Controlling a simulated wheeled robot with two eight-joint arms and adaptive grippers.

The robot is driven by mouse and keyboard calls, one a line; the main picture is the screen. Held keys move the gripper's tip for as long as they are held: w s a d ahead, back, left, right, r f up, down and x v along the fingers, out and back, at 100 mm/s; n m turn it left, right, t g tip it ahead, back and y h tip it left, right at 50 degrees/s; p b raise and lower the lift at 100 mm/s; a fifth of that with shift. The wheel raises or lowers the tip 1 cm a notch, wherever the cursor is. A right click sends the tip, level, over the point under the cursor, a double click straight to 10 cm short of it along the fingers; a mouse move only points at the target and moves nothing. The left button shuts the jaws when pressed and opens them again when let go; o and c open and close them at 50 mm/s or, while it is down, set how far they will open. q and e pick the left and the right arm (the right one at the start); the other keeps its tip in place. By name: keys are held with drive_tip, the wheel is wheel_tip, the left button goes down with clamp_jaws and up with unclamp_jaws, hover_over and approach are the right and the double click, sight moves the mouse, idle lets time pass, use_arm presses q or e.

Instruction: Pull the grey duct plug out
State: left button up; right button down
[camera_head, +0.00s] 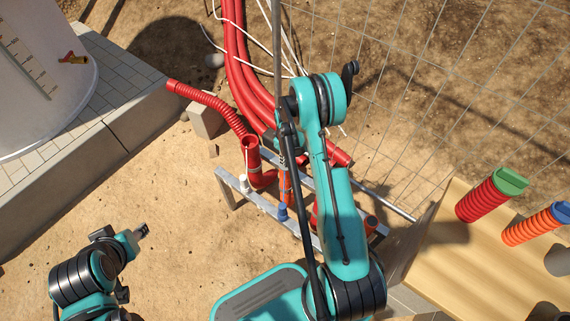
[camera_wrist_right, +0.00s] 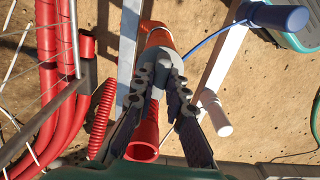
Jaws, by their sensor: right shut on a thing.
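The grey duct plug (camera_wrist_right: 158,41) sits at the end of an orange duct (camera_wrist_right: 152,25) in the right wrist view. My right gripper (camera_wrist_right: 160,78) is shut on it, with a finger on each side; the fingers hide part of the plug. Whether the plug is still seated in the duct is hard to tell. In the head view, my right gripper (camera_head: 284,158) is above the orange duct (camera_head: 285,187) at the metal frame, partly hidden by my arm. My left gripper (camera_head: 142,231) is at the lower left, away from the ducts, too small to tell open from shut.
The metal frame (camera_head: 230,190) carries a red duct (camera_head: 251,155), a white plug (camera_head: 243,183) and a blue plug (camera_head: 282,212). Red pipes (camera_head: 240,65) run behind, beside a wire fence. A wooden bench (camera_head: 465,265) with coloured ducts stands right. Sandy ground lies left.

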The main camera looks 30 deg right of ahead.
drive_tip(key=shift+r, duration=0.6)
drive_tip(key=shift+r, duration=0.1)
drive_tip(key=shift+r+p, duration=1.8)
drive_tip(key=shift+r, duration=1.05)
drive_tip(key=c, duration=2.1)
unclamp_jaws()
clamp_jaws()
